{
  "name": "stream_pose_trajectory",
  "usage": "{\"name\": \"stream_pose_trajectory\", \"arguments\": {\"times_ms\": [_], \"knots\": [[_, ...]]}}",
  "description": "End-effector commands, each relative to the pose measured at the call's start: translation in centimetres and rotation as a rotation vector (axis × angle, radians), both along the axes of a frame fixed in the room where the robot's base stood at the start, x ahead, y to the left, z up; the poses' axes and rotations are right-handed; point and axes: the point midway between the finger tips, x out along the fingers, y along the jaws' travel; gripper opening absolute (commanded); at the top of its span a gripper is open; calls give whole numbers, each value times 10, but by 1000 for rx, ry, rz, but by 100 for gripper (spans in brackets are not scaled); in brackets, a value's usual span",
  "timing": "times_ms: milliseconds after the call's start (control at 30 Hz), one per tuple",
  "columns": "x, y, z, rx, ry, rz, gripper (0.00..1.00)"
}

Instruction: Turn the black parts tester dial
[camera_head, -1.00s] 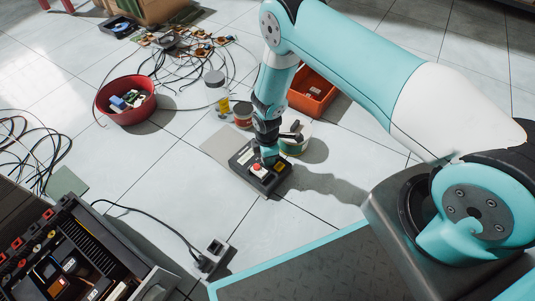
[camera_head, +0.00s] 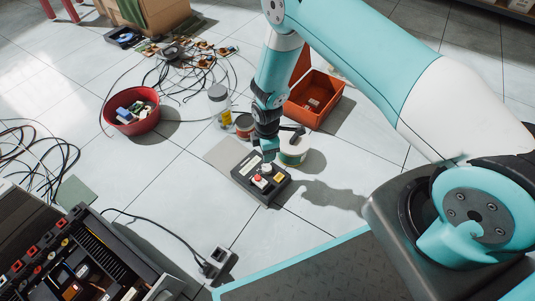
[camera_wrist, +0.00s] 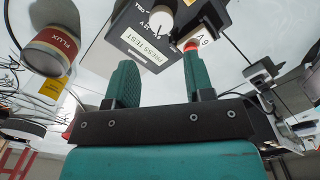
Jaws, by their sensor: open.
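The black parts tester (camera_head: 245,176) lies flat on the tiled floor, with a round white dial (camera_head: 266,169), a red button (camera_head: 258,179) and a yellow patch. In the wrist view the dial (camera_wrist: 161,21) shows at the top of the tester (camera_wrist: 128,45), with a "PRESS TEST" label below it and the red button (camera_wrist: 190,46) to its right. My gripper (camera_head: 269,152) is just above the dial, pointing down. In the wrist view its green fingers (camera_wrist: 158,70) are apart and empty, with the dial ahead between them, apart from both. The dial's exact setting is unclear.
A white tub (camera_head: 294,150), a flux tin (camera_wrist: 50,50) and an orange bin (camera_head: 315,97) stand close behind the tester. A red bowl (camera_head: 131,110) and loose cables lie to the left. A socket block (camera_head: 217,262) and open case are at front left.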

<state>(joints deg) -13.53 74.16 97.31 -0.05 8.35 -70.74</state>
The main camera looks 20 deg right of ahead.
Motion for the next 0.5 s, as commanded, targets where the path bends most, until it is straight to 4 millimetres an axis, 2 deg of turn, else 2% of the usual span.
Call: {"name": "stream_pose_trajectory", "arguments": {"times_ms": [33, 200, 333, 500], "knots": [[1, 0, 20, 1, -2, 0, 48], [0, 0, 53, 1, -1, 1, 48], [1, 0, 68, 1, -1, 1, 48], [0, 0, 74, 1, 0, 1, 48]]}}
